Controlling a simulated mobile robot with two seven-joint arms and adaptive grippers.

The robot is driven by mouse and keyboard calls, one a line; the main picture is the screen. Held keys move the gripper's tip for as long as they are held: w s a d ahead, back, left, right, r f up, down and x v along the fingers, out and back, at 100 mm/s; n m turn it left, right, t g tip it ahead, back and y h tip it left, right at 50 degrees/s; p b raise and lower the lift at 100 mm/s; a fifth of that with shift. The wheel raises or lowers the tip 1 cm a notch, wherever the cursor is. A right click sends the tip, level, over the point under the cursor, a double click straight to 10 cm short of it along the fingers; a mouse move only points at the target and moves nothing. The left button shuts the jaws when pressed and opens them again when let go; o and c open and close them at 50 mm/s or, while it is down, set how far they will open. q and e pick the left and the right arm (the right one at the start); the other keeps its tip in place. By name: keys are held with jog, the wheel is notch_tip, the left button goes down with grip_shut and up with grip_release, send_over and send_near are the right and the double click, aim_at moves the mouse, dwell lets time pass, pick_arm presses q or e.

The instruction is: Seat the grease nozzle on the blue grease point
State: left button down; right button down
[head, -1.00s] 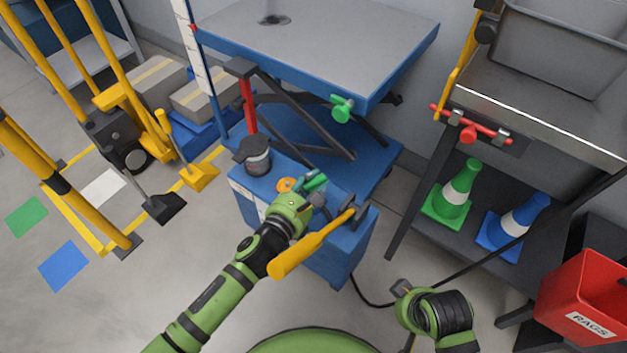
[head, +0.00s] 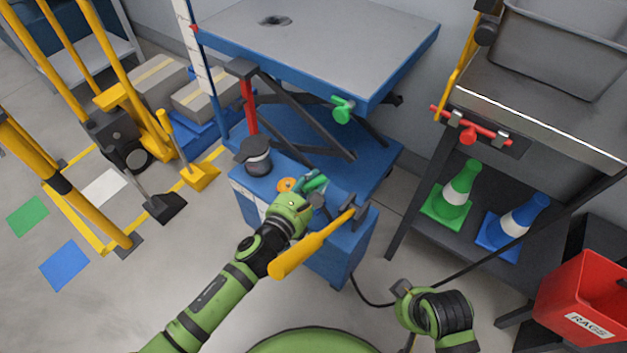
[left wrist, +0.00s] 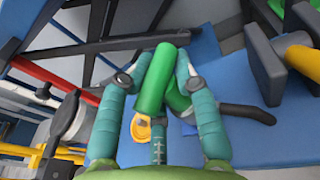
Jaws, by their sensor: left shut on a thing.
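My left gripper (head: 313,184) is over the blue lift unit's top. In the left wrist view, its teal fingers (left wrist: 157,80) are shut on a green cylinder (left wrist: 156,82), likely the grease nozzle, which stands tilted between them. A second green part (left wrist: 178,100) is just behind it, with a dark lever or hose end to its right. In the head view the fingers and wrist largely cover the nozzle. I cannot make out the blue grease point. My right wrist (head: 425,308) is at the bottom; its fingers cannot be made out.
An orange ring (head: 287,185) and a dark cylinder (head: 256,156) are on the blue unit (head: 345,247). A yellow-handled lever (head: 312,245) crosses beside my left wrist. The lift table (head: 330,40) stands behind. A black hose (head: 365,297) runs on the right.

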aim_at(310, 191)
pick_arm(q)
jog(key=shift+f+b, duration=0.6)
dwell(0.3)
jog(key=c, duration=1.2)
grip_release()
jog(key=shift+s+a, duration=0.1)
jog(key=shift+s, duration=0.05)
jog(key=shift+p+v, duration=0.55)
jog(key=shift+v, duration=0.75)
jog(key=shift+p+v, duration=0.3)
jog(key=shift+v, duration=1.05)
jog(key=v, duration=0.5)
jog(key=shift+s+r, duration=0.1)
jog(key=shift+s, duration=0.1)
